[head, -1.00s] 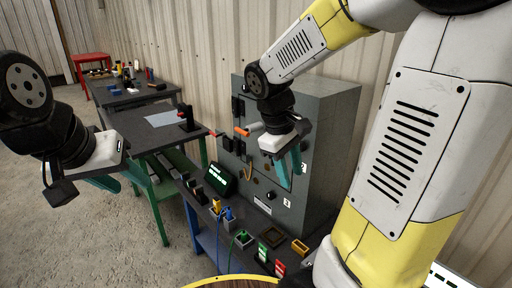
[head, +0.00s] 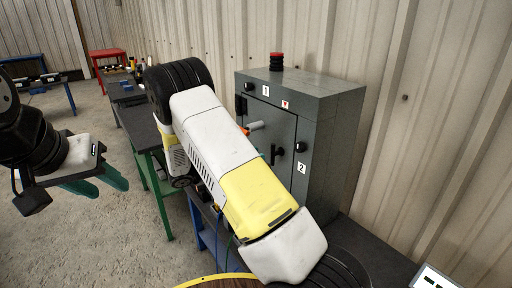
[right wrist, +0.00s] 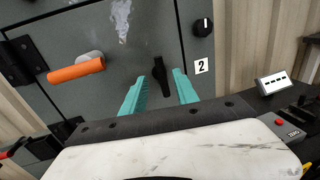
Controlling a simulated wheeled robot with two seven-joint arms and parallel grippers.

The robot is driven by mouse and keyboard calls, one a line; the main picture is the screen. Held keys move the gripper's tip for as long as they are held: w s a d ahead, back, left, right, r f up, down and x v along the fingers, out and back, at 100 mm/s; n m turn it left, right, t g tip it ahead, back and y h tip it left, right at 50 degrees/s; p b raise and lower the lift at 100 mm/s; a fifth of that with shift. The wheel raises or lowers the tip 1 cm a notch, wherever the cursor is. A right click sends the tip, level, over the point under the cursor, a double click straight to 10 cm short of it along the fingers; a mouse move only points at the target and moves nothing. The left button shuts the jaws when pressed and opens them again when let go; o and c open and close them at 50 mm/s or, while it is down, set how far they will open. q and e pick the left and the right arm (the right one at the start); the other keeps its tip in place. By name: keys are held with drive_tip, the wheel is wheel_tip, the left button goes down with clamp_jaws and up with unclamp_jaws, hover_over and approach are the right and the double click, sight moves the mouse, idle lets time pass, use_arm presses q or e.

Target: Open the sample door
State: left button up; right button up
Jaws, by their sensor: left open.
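The grey enclosure (head: 340,140) stands on a bench, its front door (head: 285,125) shut. A black upright handle (head: 277,155) sits on the door; it also shows in the right wrist view (right wrist: 161,76). My right gripper (right wrist: 160,78) is open, its teal fingers pointing at the door on either side of the black handle, with gaps to it. An orange bar on a grey mount (right wrist: 76,70) is on the door to the left. My left gripper (head: 108,184) is open and empty, far left of the enclosure.
A black knob (right wrist: 203,27) is beside label 2 (right wrist: 201,66). A red and black button (head: 276,62) stands on the enclosure's top. A green-legged table (head: 150,165) and a red stool (head: 107,57) are behind. Floor at left is clear.

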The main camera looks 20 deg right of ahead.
sight(273, 153)
drive_tip(key=d, duration=0.5)
drive_tip(key=w+d, duration=0.1)
drive_tip(key=d, duration=0.1)
drive_tip(key=shift+d, duration=0.25)
clamp_jaws()
idle(1.1)
